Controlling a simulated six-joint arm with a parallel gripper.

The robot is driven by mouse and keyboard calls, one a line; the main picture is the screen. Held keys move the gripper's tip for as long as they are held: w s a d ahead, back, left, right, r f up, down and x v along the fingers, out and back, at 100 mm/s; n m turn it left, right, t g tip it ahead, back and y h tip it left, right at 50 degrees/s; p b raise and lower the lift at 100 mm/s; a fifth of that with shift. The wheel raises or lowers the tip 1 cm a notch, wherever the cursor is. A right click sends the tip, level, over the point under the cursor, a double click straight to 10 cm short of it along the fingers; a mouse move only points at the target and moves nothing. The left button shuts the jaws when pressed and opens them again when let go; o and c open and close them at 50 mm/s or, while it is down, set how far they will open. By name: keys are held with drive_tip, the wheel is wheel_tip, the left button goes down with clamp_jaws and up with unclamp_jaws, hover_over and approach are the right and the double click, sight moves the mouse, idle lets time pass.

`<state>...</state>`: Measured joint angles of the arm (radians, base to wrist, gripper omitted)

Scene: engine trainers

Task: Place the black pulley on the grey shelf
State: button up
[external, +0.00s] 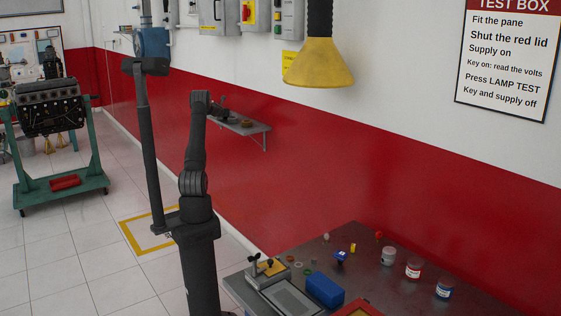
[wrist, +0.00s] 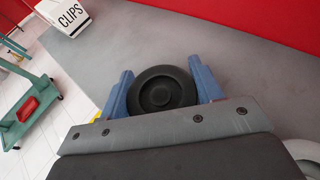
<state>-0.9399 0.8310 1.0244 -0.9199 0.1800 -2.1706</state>
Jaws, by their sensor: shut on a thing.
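The black pulley (wrist: 162,90) is a round disc with a raised hub, seen face-on in the wrist view. My gripper (wrist: 163,88) is shut on it, with one blue finger against each side. Behind it lies the flat top of the grey shelf (wrist: 235,50). I cannot tell whether the pulley touches the shelf or is held just above it. In the external view the grey shelf (external: 262,127) is fixed to the red wall, and my gripper (external: 224,113) is at its left part. The pulley is too small to make out clearly there.
A small brownish item (external: 246,123) sits on the shelf. A pale curved object (wrist: 305,150) shows at the lower right. A green engine stand (external: 62,185) stands on the floor.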

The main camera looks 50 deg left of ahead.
drive_tip(key=shift+f, duration=0.1)
drive_tip(key=o, duration=1.4)
drive_tip(key=shift+s+d+r, duration=0.1)
drive_tip(key=shift+s+r, duration=0.05)
drive_tip(key=shift+r, duration=0.1)
drive_tip(key=v, duration=1.1)
drive_tip(key=shift+s+d+r, duration=0.1)
drive_tip(key=shift+s+d, duration=0.1)
drive_tip(key=shift+x, duration=6)
